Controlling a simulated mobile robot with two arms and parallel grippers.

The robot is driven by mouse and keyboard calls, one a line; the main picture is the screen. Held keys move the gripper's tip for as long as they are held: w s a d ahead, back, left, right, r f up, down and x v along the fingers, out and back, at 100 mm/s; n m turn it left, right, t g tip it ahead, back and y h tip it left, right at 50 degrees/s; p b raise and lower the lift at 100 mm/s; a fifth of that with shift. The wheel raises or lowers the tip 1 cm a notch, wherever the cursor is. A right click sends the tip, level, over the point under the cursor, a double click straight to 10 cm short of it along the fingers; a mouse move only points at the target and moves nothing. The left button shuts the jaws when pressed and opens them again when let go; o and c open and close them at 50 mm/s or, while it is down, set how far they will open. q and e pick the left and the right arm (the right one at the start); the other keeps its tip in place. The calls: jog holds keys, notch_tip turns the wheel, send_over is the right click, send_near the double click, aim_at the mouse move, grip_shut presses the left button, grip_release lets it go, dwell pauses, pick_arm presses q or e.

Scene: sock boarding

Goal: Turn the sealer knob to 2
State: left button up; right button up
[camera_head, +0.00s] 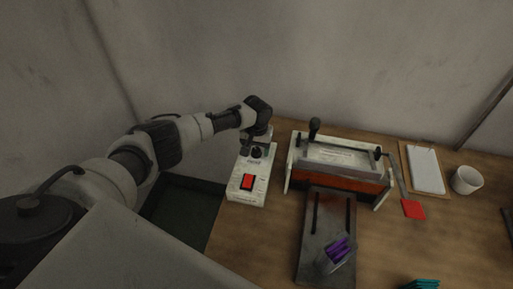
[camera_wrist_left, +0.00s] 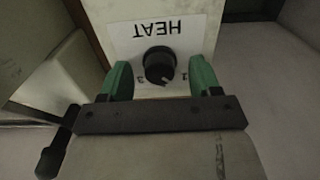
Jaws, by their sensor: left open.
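The sealer's control box (camera_head: 240,189) is a pale box at the left edge of the table, with a red switch (camera_head: 247,181) on its near part. Its black round knob (camera_head: 256,152) sits behind the switch and also shows in the left wrist view (camera_wrist_left: 159,65). There a HEAT label reads upside down, with a 3 at the knob's lower left and another mark, partly hidden, at its lower right. My left gripper (camera_wrist_left: 160,80) is open, its green fingers on either side of the knob, with gaps visible. My right gripper is not in view.
The sealer press (camera_head: 336,165) with a black-knobbed handle stands right of the control box. A dark tray (camera_head: 312,262) with a purple bundle (camera_head: 337,252) lies in front.

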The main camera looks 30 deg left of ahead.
pick_arm(q)
jog(key=shift+s+f, duration=0.1)
jog(key=shift+f, duration=0.15)
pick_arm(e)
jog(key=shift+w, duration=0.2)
pick_arm(q)
jog(key=shift+c, duration=0.8)
jog(key=c, duration=0.7)
jog(key=shift+c, duration=0.2)
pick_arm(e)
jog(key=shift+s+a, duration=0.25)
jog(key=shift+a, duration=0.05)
